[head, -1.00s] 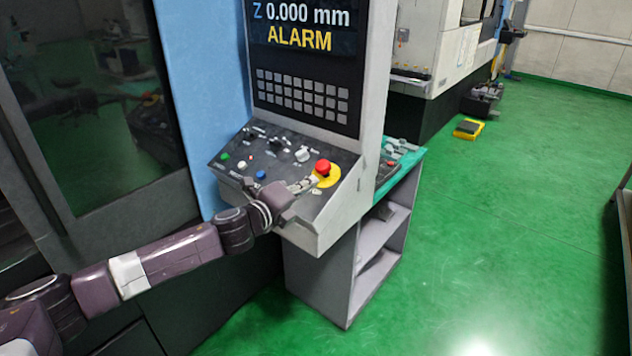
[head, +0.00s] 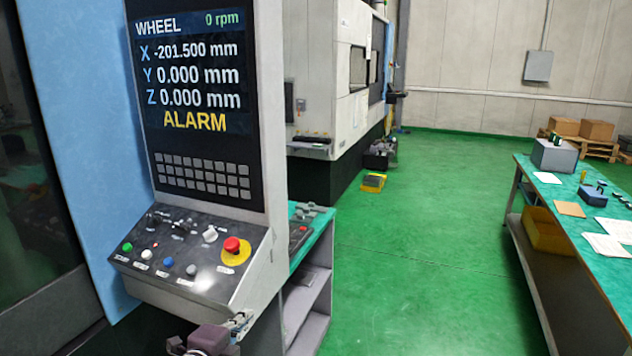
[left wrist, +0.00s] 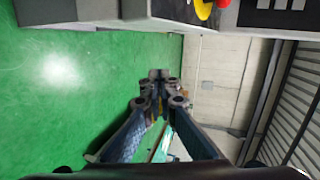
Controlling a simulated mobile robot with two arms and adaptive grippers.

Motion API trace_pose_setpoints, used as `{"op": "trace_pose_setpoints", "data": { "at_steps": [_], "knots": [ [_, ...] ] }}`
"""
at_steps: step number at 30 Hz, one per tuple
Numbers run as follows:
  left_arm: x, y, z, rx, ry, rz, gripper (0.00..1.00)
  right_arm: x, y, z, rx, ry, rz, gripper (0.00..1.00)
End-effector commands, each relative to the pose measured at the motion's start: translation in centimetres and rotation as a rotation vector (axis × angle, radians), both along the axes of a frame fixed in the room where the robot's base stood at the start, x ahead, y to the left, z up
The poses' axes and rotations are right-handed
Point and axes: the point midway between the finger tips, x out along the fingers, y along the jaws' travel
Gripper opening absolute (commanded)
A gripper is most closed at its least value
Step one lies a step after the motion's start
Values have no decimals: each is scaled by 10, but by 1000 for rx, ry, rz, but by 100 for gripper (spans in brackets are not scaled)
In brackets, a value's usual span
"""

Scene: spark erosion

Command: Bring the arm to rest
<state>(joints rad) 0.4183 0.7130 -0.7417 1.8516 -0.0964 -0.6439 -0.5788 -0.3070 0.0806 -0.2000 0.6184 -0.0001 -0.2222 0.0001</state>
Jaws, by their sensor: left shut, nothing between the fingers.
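My left arm shows at the bottom of the head view, with its gripper (head: 240,324) by the lower front edge of the machine's control panel (head: 190,290). The gripper is below and in front of the red emergency button (head: 232,245) on its yellow ring, apart from the button. In the left wrist view the gripper's fingers (left wrist: 158,78) are together with nothing held between them. That view also shows part of the red button (left wrist: 203,8) at the top edge. My right gripper is in neither view.
The machine screen (head: 190,75) reads WHEEL 0 rpm and ALARM. A grey shelf stand (head: 308,300) is right of the panel. A green-topped table (head: 560,190) with papers and boxes stands at the right. Open green floor (head: 420,250) lies between.

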Motion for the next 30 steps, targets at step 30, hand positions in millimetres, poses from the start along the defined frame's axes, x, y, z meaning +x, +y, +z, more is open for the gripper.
{"op": "trace_pose_setpoints", "data": {
  "at_steps": [30],
  "knots": [
    [-384, 28, -175, -931, 950, 1191, 0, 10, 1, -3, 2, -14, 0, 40]
  ]
}}
